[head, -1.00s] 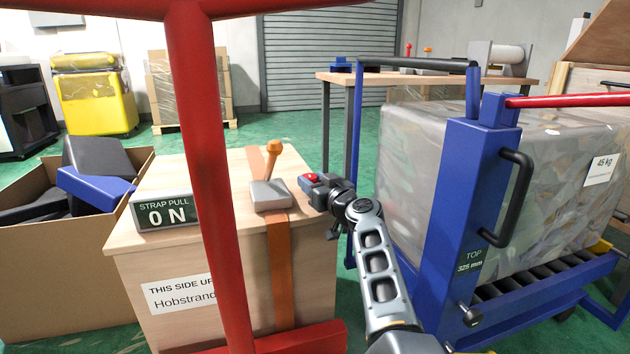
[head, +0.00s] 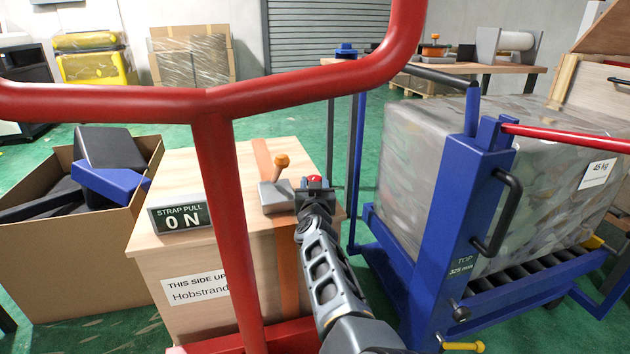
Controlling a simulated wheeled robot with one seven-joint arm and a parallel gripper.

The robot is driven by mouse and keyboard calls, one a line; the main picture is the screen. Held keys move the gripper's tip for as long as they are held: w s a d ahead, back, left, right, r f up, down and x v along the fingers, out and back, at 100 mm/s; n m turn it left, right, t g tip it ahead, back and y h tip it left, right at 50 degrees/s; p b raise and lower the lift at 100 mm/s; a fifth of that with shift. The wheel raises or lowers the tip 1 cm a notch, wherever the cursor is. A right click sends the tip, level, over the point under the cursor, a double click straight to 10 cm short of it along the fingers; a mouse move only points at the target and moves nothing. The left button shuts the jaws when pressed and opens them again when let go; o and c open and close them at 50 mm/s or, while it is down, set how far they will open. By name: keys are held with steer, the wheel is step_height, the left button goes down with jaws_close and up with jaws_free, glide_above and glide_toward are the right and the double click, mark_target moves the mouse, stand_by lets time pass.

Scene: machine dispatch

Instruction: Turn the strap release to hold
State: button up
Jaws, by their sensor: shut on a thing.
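The strap release is a lever with an orange knob (head: 282,160) on a grey base (head: 276,197), on top of a pale wooden crate (head: 180,255). Its lever leans slightly right. An orange strap (head: 289,265) runs over the crate beneath it. A dark sign (head: 180,217) reads "STRAP PULL ON". My gripper (head: 316,188) is just right of the grey base, apart from the orange knob, over the crate's right edge. It is shut on a small dark thing with a red top (head: 315,179), mostly hidden by the jaws.
A red tubular frame (head: 225,220) stands in front of the crate. An open cardboard box (head: 70,255) with black and blue pieces is at left. A blue roller cart (head: 460,220) with a wrapped load (head: 450,150) stands close at right. A wooden table (head: 500,69) is behind.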

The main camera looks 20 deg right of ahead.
stand_by(0.3)
steer(key=o, duration=1)
steer(key=shift+a, duration=0.15)
steer(key=shift+f+b, duration=0.15)
steer(key=shift+b, duration=0.25)
